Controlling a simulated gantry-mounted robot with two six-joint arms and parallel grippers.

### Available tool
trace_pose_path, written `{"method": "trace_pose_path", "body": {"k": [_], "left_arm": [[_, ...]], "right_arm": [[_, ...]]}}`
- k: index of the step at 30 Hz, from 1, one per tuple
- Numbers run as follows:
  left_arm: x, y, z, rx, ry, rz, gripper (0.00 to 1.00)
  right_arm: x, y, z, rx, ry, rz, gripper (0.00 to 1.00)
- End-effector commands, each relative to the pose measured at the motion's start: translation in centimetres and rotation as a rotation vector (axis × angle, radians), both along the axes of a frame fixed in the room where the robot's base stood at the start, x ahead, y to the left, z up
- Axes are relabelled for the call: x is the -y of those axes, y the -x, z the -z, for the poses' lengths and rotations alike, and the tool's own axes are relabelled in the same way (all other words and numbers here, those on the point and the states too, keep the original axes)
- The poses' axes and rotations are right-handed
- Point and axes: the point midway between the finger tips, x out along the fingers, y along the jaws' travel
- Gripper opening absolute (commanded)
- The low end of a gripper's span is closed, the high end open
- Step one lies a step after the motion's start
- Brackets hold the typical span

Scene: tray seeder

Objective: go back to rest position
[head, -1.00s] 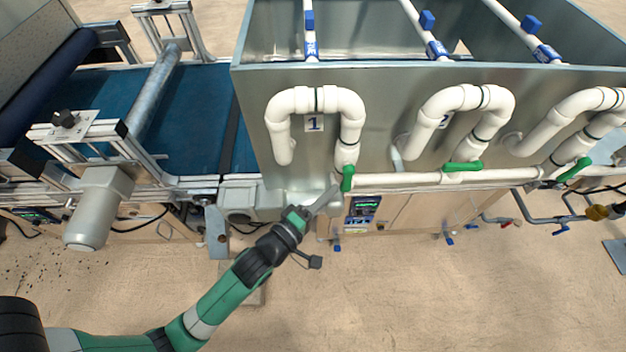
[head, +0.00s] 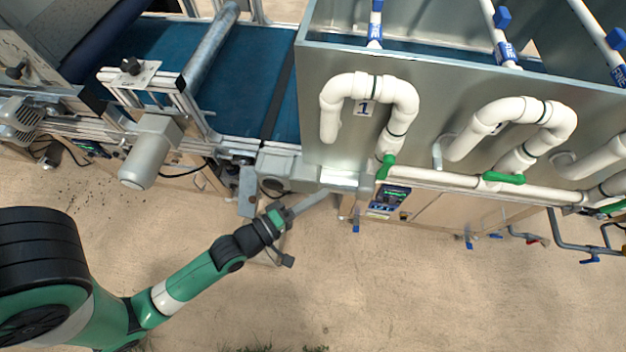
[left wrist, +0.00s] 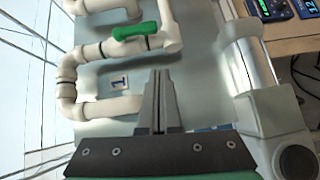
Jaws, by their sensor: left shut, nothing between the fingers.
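My left gripper (head: 322,193) is shut and empty in the head view, at the end of my green and black arm. Its tips are in front of the seeder, below and left of the green valve handle (head: 385,166) under pipe 1, and apart from it. In the left wrist view the shut fingers (left wrist: 160,80) lie together, with a green handle (left wrist: 135,31) and white pipe beyond them. The tag with "1" (left wrist: 119,82) shows left of the fingers. My right gripper is not in view.
The metal tank (head: 335,60) carries white pipes with more green handles (head: 503,179). A blue conveyor (head: 240,85) and a grey motor (head: 148,150) stand to the left. A small control panel (head: 390,199) is below the handle. The floor (head: 400,300) in front is clear.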

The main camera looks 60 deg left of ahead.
Motion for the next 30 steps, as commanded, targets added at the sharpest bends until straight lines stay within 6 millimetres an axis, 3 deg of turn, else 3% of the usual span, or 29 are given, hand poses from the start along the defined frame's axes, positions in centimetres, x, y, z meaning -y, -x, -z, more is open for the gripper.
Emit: {"method": "trace_pose_path", "body": {"k": [4,16,20,23,26,27,29,30], "left_arm": [[0.1,1.1,0.0,0.001,0.000,-0.001,0.00],[0.2,1.1,-0.1,0.002,0.000,0.003,0.00],[0.5,-1.0,-2.5,0.071,-0.009,0.018,0.00],[0.9,-4.4,-7.7,0.209,-0.022,0.037,0.00],[1.6,-7.7,-15.8,0.398,-0.043,0.061,0.00],[2.1,-8.7,-19.3,0.470,-0.056,0.070,0.00],[2.7,-9.7,-24.5,0.572,-0.098,0.077,0.00],[3.2,-10.1,-28.1,0.637,-0.138,0.077,0.00]], "right_arm": [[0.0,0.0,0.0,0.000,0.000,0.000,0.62],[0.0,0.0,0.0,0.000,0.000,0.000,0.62],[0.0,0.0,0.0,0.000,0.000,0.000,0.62],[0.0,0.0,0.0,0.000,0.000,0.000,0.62],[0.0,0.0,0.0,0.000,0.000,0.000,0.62],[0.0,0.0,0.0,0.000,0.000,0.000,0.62],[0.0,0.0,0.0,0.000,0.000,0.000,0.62],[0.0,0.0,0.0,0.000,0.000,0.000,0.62]]}}
